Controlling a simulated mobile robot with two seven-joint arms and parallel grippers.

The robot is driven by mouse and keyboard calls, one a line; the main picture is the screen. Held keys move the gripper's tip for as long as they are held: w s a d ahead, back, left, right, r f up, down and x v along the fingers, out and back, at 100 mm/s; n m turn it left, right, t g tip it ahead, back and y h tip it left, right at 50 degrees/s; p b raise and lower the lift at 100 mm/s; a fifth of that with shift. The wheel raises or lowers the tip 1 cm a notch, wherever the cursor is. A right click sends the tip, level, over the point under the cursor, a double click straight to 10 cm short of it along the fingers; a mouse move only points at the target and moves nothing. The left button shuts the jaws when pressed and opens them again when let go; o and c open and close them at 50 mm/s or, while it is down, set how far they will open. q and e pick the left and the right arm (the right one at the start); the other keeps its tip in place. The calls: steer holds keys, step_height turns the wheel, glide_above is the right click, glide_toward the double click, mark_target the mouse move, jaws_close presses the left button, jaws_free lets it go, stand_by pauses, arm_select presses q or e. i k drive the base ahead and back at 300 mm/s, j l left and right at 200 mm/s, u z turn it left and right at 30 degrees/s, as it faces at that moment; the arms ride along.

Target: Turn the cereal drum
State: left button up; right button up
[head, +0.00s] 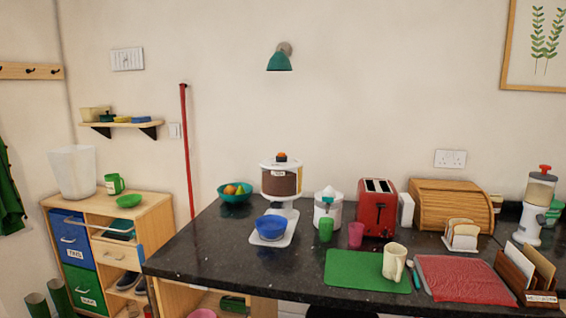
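The cereal drum (281,181) is a clear round container with brown contents, a white rim and a small label. On its top is a dark knob with an orange part (281,157). It stands toward the back of the dark counter, left of the middle, on a white stand with a white tray (289,236). A blue bowl (271,228) sits on the tray in front of and below the drum. Neither of my grippers is in the head view.
A teal fruit bowl (235,196) stands left of the drum. A white juicer (327,210), green cup (326,230), pink cup (356,236) and red toaster (376,208) stand to its right. The counter's front left (215,262) is clear. A green mat (360,271) lies farther right.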

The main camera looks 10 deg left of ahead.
mark_target(281, 178)
steer(key=i+j+u, duration=0.2)
steer(key=j+u, duration=0.2)
steer(key=i+j+u, duration=0.25)
steer(key=u, duration=0.2)
